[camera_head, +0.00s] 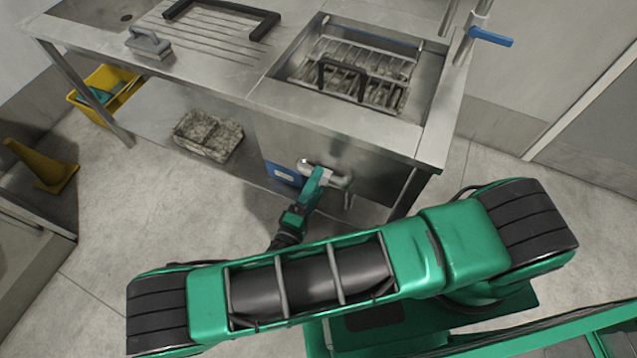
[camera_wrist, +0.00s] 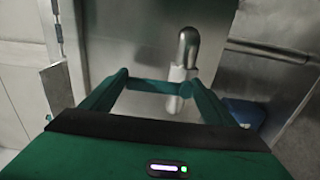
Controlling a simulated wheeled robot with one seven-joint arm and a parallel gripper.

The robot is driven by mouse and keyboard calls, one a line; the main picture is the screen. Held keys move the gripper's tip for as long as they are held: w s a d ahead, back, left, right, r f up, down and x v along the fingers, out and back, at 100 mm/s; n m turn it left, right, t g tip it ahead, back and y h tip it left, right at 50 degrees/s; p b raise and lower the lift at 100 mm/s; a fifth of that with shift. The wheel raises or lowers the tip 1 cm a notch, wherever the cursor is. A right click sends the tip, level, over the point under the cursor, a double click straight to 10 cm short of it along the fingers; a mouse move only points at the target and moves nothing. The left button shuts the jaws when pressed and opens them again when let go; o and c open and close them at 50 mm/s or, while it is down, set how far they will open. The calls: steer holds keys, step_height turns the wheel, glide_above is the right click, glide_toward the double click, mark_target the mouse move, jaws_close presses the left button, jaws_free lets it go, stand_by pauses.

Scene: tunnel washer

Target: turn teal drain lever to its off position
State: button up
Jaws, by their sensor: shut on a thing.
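The teal drain lever (camera_wrist: 155,87) lies roughly level across the wrist view. It sits between the two fingertips of my gripper (camera_wrist: 157,82), which is shut on it. The lever's right end meets a grey metal valve pipe (camera_wrist: 187,50) with a rounded top. In the head view my gripper (camera_head: 321,176) is at the drain pipe (camera_head: 338,181) on the front panel below the sink basin. There the green gripper hides most of the lever, and I cannot make out its exact angle.
A steel washing table (camera_head: 330,127) with a rack basin stands above the drain. A blue lever (camera_head: 491,37) is on the upright pipe at the right. A grey crate (camera_head: 208,136) lies on the lower shelf.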

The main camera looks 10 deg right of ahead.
steer(key=shift+s+f, duration=0.1)
steer(key=shift+s, duration=0.05)
steer(key=o, duration=1.5)
steer(key=shift+f, duration=0.1)
steer(key=shift+s, duration=0.1)
